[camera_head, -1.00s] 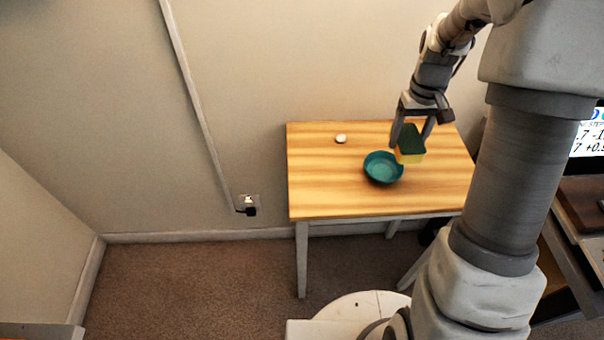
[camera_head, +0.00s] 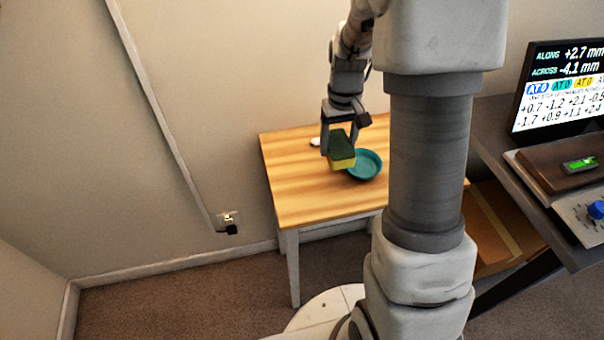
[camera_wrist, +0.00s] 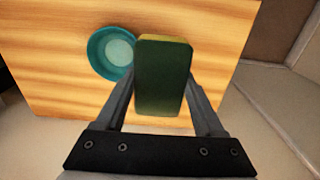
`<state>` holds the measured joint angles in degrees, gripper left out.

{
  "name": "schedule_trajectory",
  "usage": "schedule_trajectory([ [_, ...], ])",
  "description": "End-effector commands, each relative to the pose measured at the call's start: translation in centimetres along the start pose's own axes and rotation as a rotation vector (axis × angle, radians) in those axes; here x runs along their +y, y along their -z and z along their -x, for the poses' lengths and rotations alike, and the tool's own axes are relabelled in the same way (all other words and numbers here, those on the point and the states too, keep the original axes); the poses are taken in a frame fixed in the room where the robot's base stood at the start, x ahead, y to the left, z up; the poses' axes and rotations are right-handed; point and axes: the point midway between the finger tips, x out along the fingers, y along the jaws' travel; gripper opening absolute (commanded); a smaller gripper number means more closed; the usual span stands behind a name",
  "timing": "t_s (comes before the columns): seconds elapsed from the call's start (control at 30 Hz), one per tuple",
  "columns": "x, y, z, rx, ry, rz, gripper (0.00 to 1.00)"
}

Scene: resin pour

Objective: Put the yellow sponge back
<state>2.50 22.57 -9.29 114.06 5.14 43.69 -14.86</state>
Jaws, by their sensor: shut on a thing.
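The yellow sponge (camera_head: 341,150) has a dark green top face and a yellow lower part. My gripper (camera_head: 338,139) is shut on it and holds it over the wooden table. In the wrist view the sponge (camera_wrist: 163,78) sits between the two fingers of my gripper (camera_wrist: 162,100), green face toward the camera. A teal bowl (camera_head: 366,164) stands on the table just right of the sponge in the head view. In the wrist view the bowl (camera_wrist: 97,52) is left of the sponge and partly hidden by it.
The wooden table (camera_head: 300,195) is clear at its front left. A small white object (camera_head: 315,142) lies near its back edge. A monitor (camera_head: 562,88) and a dark desk with a device (camera_head: 575,205) stand at the right. A wall socket with a plug (camera_head: 229,222) is at the left.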

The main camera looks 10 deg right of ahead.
Motion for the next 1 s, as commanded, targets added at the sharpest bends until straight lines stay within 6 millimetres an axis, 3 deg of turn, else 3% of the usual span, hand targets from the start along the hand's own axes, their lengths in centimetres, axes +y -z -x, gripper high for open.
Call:
schedule_trajectory([
  [0.2, -5.1, 0.5, -3.2, -0.004, 0.0, 0.005, 0.18],
  [0.37, -7.2, 0.8, -4.4, -0.002, 0.0, 0.001, 0.18],
  [0.57, -7.7, 0.9, -5.5, -0.001, 0.0, -0.002, 0.18],
  [0.8, -7.7, 0.9, -8.7, -0.002, 0.0, -0.002, 0.18],
  [1.0, -7.7, 0.9, -8.7, 0.0, 0.0, -0.001, 0.18],
])
